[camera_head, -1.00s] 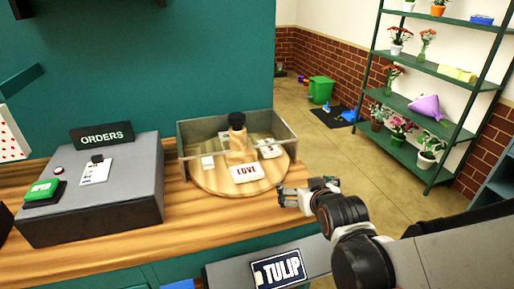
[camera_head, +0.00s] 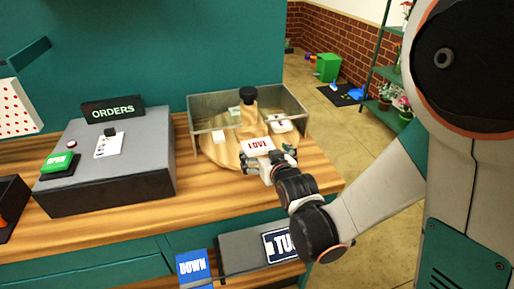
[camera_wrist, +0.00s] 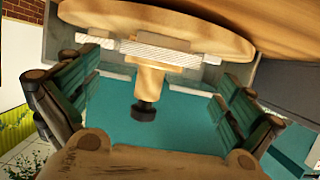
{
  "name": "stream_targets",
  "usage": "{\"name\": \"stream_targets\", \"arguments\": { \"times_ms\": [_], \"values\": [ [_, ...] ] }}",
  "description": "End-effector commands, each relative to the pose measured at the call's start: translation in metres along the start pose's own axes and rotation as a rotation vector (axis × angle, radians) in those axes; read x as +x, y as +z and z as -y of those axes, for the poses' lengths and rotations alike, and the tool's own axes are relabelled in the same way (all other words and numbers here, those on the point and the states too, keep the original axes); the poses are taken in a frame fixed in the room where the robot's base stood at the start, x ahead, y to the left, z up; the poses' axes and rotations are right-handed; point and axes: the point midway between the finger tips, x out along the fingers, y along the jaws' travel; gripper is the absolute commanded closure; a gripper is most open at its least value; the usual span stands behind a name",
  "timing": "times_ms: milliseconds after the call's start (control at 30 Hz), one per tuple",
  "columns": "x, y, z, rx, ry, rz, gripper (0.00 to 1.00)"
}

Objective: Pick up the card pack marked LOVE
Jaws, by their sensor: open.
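The white card pack marked LOVE in red (camera_head: 257,145) lies at the front of the round wooden turntable (camera_head: 213,151). In the wrist view its pale edge (camera_wrist: 150,47) shows between and ahead of the two fingers, below the turntable's rim (camera_wrist: 170,15). My gripper (camera_head: 269,160) is open at the pack's near side, with a finger toward each side. It also shows in the wrist view (camera_wrist: 160,85), with both dark green finger pads spread apart. I cannot tell whether either finger touches the pack.
A wooden post with a black knob (camera_head: 248,97) stands mid-turntable, with other small white packs (camera_head: 280,123) around it. A low clear-walled bin (camera_head: 298,104) encloses the back. A grey box (camera_head: 105,170) with the ORDERS sign (camera_head: 112,110) stands left. Bare counter (camera_head: 200,190) lies in front.

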Motion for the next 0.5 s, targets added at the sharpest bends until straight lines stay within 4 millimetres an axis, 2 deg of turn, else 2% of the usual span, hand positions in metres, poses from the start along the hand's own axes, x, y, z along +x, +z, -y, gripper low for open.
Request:
{"name": "stream_targets", "arguments": {
  "times_ms": [267,500],
  "values": [
    [0.016,-0.001,0.0,0.0,0.0,0.0,0.0],
    [0.049,-0.004,0.0,0.0,0.001,0.001,0.0]
  ]
}}
